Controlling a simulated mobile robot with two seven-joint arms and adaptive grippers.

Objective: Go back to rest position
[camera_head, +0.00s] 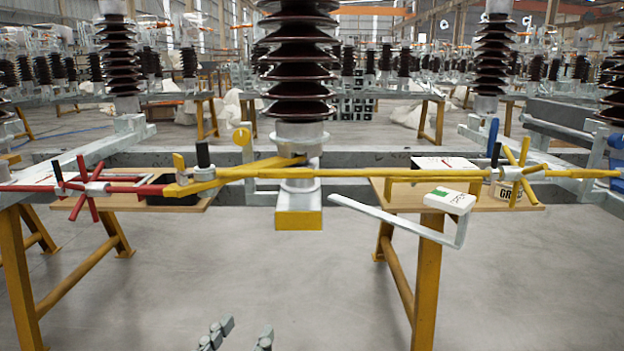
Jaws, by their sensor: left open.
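My left gripper (240,334) shows at the bottom edge of the head view, left of centre. Only its two grey fingertips are in view, spread apart with bare floor between them. It is open and holds nothing. It appears apart from the frame and the tables, low in the picture. The rest of its arm is out of view. My right gripper is not in view.
A long yellow rod (350,173) crosses the isolator frame, with a red handwheel (82,189) left and a yellow handwheel (518,171) right. A grey bent bar (390,217) juts forward. Yellow trestle legs (427,285) stand right. Floor (250,285) between trestles is clear.

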